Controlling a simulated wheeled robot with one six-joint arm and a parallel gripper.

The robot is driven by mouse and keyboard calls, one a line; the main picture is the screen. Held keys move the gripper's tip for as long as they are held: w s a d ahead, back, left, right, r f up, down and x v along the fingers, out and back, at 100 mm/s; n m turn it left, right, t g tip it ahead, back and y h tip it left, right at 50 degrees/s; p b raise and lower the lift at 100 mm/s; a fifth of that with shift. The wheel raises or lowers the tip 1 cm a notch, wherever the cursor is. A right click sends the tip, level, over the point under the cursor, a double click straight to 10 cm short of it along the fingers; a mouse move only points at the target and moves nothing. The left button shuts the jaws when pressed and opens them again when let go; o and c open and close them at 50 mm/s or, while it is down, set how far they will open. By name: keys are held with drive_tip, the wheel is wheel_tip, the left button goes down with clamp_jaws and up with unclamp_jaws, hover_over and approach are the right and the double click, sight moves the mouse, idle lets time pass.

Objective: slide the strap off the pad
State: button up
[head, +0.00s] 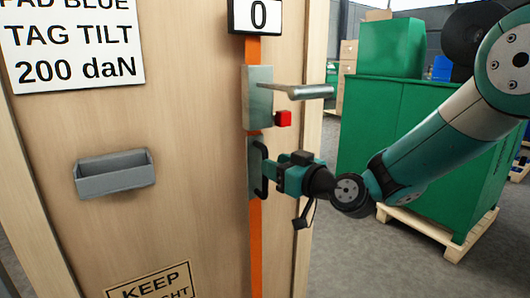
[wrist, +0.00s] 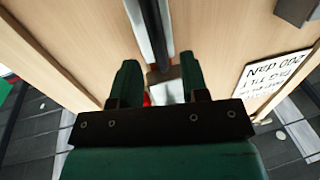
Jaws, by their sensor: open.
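An orange strap (head: 255,213) runs straight down the face of a wooden crate (head: 180,100). A grey metal device sits over the strap, with an upper plate (head: 257,95), a lever (head: 303,91), a red block (head: 283,118) and a black loop handle (head: 262,170). My gripper (head: 274,174) is just right of the loop handle. In the wrist view my gripper (wrist: 160,84) has its two fingers apart, with a grey metal part (wrist: 165,90) visible between them. I cannot tell whether they touch the handle. I cannot single out the pad.
A display (head: 256,14) reading 0 is above the device. A sign (head: 72,42) reads "PAD BLUE TAG TILT 200 daN". A grey tray (head: 115,174) is fixed on the crate's left. Green boxes (head: 405,130) on a pallet (head: 430,232) stand behind my arm. Floor shows at right.

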drive_tip(key=shift+p+x, duration=0.3)
drive_tip(key=shift+x, duration=1.8)
clamp_jaws()
